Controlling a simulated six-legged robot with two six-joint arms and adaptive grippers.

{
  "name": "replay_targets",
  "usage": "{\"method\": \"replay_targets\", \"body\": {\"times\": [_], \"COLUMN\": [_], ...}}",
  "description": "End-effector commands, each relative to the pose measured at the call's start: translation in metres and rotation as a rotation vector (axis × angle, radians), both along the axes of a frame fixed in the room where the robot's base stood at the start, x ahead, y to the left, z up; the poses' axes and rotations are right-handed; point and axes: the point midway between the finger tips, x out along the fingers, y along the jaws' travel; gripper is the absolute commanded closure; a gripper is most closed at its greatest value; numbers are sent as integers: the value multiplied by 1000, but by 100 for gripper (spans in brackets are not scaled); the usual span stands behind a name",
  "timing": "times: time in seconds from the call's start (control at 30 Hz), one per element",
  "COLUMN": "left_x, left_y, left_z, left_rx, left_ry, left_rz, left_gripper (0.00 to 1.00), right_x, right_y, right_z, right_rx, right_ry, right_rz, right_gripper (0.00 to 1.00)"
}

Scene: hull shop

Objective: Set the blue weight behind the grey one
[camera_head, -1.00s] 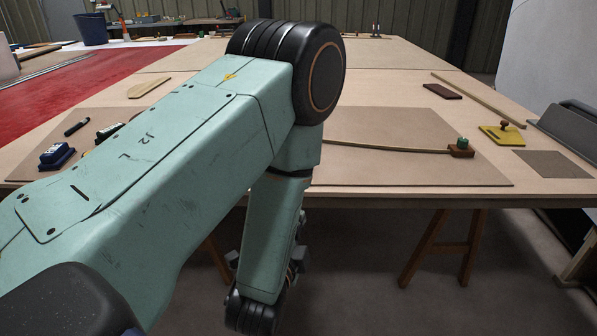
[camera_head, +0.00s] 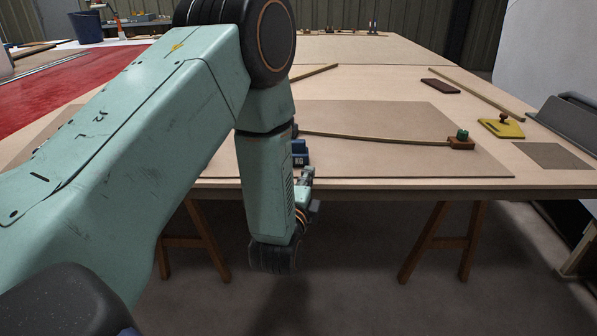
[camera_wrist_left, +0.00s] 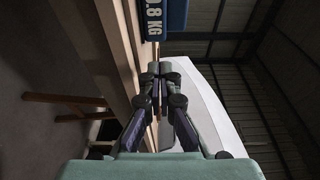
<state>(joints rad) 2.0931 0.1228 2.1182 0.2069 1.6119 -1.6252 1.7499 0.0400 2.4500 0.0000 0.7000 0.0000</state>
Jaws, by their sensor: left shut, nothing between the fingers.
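A blue weight (camera_head: 300,156) with a white label reading KG stands near the front edge of the table, partly hidden by my left arm. In the left wrist view a blue block (camera_wrist_left: 176,16) with a "0.8 KG" label shows at the top edge, beyond my fingertips. My left gripper (camera_head: 308,175) is at the front edge of the table, just below the blue weight in the picture. Its fingers (camera_wrist_left: 160,68) are together and empty, apart from the block. I cannot make out the grey weight. My right gripper is not in view.
A brown mat (camera_head: 370,125) covers the front of the table (camera_head: 390,60). A thin batten (camera_head: 380,137) runs to a wooden block with a green knob (camera_head: 461,141). A yellow plate (camera_head: 501,128) lies at right. The mat's right part is mostly clear.

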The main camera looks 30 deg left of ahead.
Motion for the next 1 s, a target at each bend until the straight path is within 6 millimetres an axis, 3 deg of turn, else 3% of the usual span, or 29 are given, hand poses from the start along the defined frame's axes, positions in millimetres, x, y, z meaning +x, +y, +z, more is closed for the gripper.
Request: {"method": "replay_targets", "body": {"times": [0.03,0.33,0.87,1.0], "left_x": [10,22,25,31], "left_y": [5,33,40,50], "left_z": [-1,-1,0,2], "left_rx": [-1,-3,0,-4], "left_ry": [-4,-1,1,-1], "left_rz": [3,3,0,2], "left_gripper": [100,100,100,100], "right_x": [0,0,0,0], "right_y": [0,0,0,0], "right_z": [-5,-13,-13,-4], "right_rx": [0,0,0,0], "right_ry": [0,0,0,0], "right_rz": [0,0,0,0], "right_gripper": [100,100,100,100]}}
